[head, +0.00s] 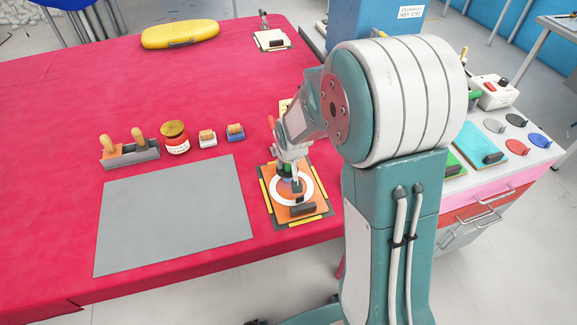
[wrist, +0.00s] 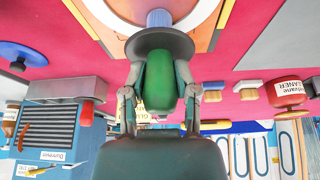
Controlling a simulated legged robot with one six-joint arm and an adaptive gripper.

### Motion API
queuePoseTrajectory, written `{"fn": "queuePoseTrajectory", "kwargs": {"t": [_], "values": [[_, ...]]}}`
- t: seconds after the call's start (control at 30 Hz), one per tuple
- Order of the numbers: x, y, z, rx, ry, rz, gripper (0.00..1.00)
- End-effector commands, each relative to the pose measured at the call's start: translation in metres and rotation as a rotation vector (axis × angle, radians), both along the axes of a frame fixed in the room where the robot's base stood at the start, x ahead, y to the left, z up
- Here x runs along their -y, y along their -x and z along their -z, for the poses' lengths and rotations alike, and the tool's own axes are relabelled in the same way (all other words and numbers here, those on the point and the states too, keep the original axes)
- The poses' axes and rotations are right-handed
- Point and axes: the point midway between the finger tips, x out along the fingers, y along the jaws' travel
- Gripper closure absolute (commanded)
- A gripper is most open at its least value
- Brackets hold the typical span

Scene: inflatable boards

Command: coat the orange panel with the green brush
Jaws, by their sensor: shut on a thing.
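The orange panel (head: 319,199) lies on the red table's front part. It has a white ring (head: 307,187), yellow edge strips and dark blocks on it. My gripper (head: 289,163) is over the panel, shut on the green brush (head: 286,169). In the wrist view the brush's green handle (wrist: 160,85) sits between my fingers, with a dark disc collar and a bluish end (wrist: 160,18) pointing at the panel (wrist: 118,38). The bluish end is over or at the ring area; I cannot tell whether it touches. My arm hides part of the panel's far side.
A grey mat (head: 175,215) lies left of the panel. Behind it stand a tool holder (head: 130,156), a red jar (head: 174,138) and two small brushes (head: 207,138). A yellow case (head: 180,34) lies farther back. A side bench (head: 540,155) with coloured discs is at right.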

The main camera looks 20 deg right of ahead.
Motion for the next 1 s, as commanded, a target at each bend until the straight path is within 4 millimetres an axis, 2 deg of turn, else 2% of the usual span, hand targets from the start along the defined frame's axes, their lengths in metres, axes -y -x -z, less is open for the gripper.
{"fn": "queuePoseTrajectory", "kwargs": {"t": [0.5,0.87,1.0], "values": [[0.0,-0.032,-0.002,0.0,0.0,0.0,1.0],[0.014,-0.032,0.0,0.0,0.0,0.001,1.0],[0.014,-0.025,0.0,-0.001,0.0,0.0,1.0]]}}
